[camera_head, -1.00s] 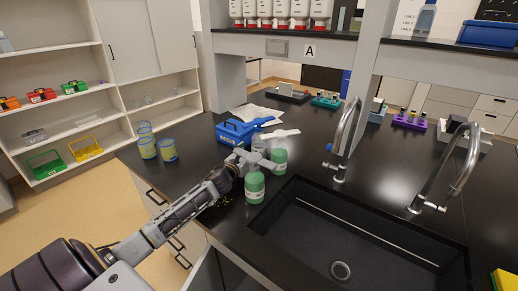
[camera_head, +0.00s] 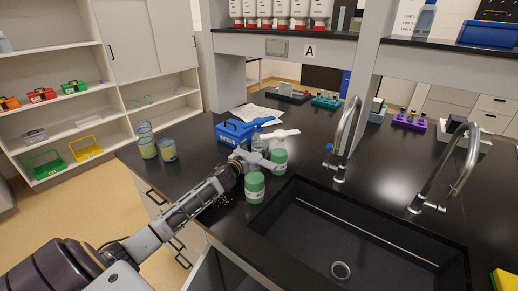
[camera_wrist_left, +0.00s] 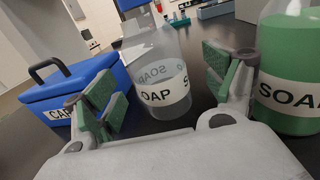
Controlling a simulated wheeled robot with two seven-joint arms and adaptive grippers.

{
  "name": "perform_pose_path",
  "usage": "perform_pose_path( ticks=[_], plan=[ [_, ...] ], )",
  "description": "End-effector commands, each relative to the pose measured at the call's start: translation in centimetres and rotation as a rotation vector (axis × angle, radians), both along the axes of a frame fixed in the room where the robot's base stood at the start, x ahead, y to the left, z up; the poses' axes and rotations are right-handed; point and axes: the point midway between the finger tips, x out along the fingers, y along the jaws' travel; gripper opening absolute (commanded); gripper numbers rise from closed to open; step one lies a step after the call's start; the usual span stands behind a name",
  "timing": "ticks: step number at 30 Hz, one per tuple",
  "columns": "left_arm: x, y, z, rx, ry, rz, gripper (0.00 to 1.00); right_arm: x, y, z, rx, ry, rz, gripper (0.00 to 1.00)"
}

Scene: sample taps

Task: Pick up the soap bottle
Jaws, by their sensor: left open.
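A clear soap bottle (camera_wrist_left: 158,85) with a white SOAP label stands upright between my left gripper's fingers in the left wrist view. In the head view my left gripper (camera_head: 258,158) partly hides it. The left gripper is open, its green-padded fingers (camera_wrist_left: 163,88) spread on both sides of the clear bottle; contact cannot be told. A green soap bottle (camera_wrist_left: 290,75) is just right of the right finger. In the head view, one green bottle (camera_head: 255,188) stands nearer the sink and another green bottle (camera_head: 279,161) stands right of the gripper. My right gripper is not in view.
A blue box (camera_head: 236,132) with a handle stands behind the gripper, left of the clear bottle in the wrist view. Several blue-banded beakers (camera_head: 147,148) stand at the left bench edge. A black sink (camera_head: 340,245) with taps (camera_head: 342,140) lies right.

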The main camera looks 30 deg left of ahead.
Motion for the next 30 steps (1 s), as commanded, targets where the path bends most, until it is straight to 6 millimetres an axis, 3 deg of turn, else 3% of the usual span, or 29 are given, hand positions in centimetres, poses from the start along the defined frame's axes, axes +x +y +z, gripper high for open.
perform_pose_path(
  ticks=[16,30],
  plan=[
    [3.6,0.5,-0.2,-0.001,-0.001,0.001,0.85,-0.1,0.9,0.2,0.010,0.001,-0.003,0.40],
    [4.1,0.5,-0.2,0.000,0.000,0.000,0.85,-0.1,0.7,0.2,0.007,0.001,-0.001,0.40]
  ],
)
